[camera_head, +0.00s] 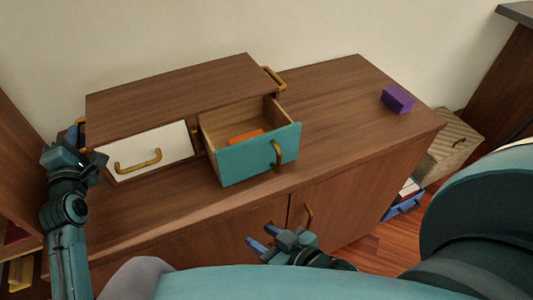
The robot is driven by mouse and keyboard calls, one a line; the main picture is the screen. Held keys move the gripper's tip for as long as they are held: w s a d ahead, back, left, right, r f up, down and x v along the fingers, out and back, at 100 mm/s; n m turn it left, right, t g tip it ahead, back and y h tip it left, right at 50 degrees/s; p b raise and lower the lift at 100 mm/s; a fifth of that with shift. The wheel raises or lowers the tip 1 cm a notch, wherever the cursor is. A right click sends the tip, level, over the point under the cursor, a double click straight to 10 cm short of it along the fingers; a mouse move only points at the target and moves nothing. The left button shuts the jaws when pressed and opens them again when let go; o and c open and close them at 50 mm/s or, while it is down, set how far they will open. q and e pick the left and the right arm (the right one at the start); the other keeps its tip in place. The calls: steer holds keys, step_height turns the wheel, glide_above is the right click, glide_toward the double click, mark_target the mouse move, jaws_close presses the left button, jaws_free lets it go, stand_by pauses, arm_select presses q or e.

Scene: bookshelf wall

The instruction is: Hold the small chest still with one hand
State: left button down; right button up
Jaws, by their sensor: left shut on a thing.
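The small wooden chest (175,92) stands on top of a brown cabinet. Its left drawer has a white front (178,143) and looks shut or nearly so. Its right drawer, with a teal front (240,162), is pulled out, and an orange block (245,136) lies inside. A brass handle (274,78) shows on the chest's right side. My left gripper (76,136) is at the chest's left side, shut on what appears to be the left side handle, mostly hidden by the gripper. My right gripper (265,238) is open and empty, low in front of the cabinet doors.
A purple block (397,100) lies on the right of the cabinet top (345,110), which is otherwise clear there. A striped box (450,140) and a blue-edged item (403,203) are on the floor to the right. Cabinet door handles (308,215) stick out near my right gripper.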

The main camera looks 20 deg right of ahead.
steer(key=shift+r, duration=0.1)
stand_by(0.4)
steer(key=shift+c, duration=0.3)
stand_by(0.9)
steer(key=shift+d+r, duration=0.15)
steer(key=shift+d, duration=0.05)
steer(key=shift+c, duration=0.9)
steer(key=d+r+t+h, duration=0.1)
steer(key=d+r, duration=0.1)
steer(key=r, duration=0.2)
steer(key=d+r+m+t+h, duration=0.1)
steer(key=d+r+h, duration=0.1)
steer(key=d+r, duration=0.1)
steer(key=w+d+r+m+t+h, duration=0.1)
steer(key=d+r+t, duration=0.1)
steer(key=r, duration=0.3)
steer(key=shift+w+d+r, duration=0.1)
steer(key=shift+d+r, duration=0.15)
steer(key=shift+d, duration=0.2)
jaws_close()
steer(key=shift+r+x, duration=0.2)
steer(key=shift+x, duration=1.25)
steer(key=shift+r+x, duration=0.2)
steer(key=shift+x, duration=1.25)
steer(key=shift+r+x, duration=0.2)
steer(key=shift+x, duration=1.3)
steer(key=shift+w, duration=0.1)
